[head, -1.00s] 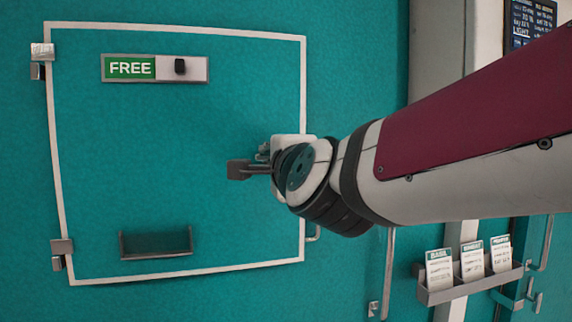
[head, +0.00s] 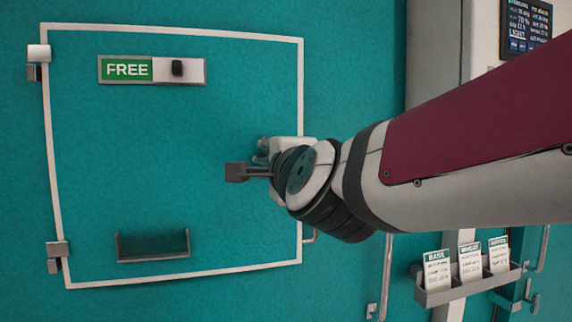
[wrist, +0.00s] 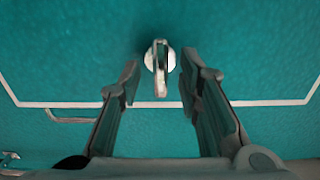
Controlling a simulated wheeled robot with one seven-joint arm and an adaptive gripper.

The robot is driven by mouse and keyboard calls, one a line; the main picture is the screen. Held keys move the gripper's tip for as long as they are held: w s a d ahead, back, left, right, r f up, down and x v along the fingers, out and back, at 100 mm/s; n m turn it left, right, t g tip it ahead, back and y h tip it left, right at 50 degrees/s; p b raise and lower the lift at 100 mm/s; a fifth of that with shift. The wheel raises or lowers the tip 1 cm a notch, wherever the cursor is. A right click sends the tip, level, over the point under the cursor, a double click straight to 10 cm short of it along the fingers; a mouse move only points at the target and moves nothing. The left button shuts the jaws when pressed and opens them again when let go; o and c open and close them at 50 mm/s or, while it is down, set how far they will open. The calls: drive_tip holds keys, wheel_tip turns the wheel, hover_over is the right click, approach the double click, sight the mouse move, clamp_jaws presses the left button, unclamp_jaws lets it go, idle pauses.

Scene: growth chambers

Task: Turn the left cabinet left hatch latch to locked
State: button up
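The hatch (head: 90,180) is a teal panel outlined by a white border, and it looks closed. A green FREE sign (head: 126,69) with a dark slider knob is on its upper part. The latch (wrist: 160,58) shows in the wrist view as a pale round base with a narrow grey handle pointing down the picture. My gripper (wrist: 160,76) is open, one finger on each side of the handle, with gaps on both sides. In the head view my gripper (head: 246,172) is near the hatch's right edge, and my wrist hides the latch there.
A grey tray-like pocket (head: 153,246) is on the hatch's lower part. Hinges (head: 58,250) are at its left edge. To the right are a vertical handle (head: 386,275), a card rack (head: 470,287) with several cards, and a dark display (head: 527,25).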

drive_tip(key=v, duration=1.1)
drive_tip(key=shift+s, duration=0.1)
drive_tip(key=s+d+f+n+g+h+p, duration=0.1)
drive_tip(key=s+d+f+n+g, duration=0.3)
drive_tip(key=f, duration=0.3)
drive_tip(key=s+d+f+n+g+h+p, duration=0.1)
drive_tip(key=s+d+f+n+g, duration=0.2)
drive_tip(key=f+n, duration=0.35)
drive_tip(key=s+d+f+n+g+h, duration=0.3)
drive_tip(key=s+d+f+g, duration=0.3)
drive_tip(key=s+d+f, duration=0.2)
drive_tip(key=s+d+n, duration=0.1)
drive_tip(key=s+d, duration=0.1)
drive_tip(key=d, duration=0.1)
drive_tip(key=shift+s+d+f+p, duration=0.3)
drive_tip(key=shift+d+f, duration=0.05)
drive_tip(key=shift+f, duration=0.05)
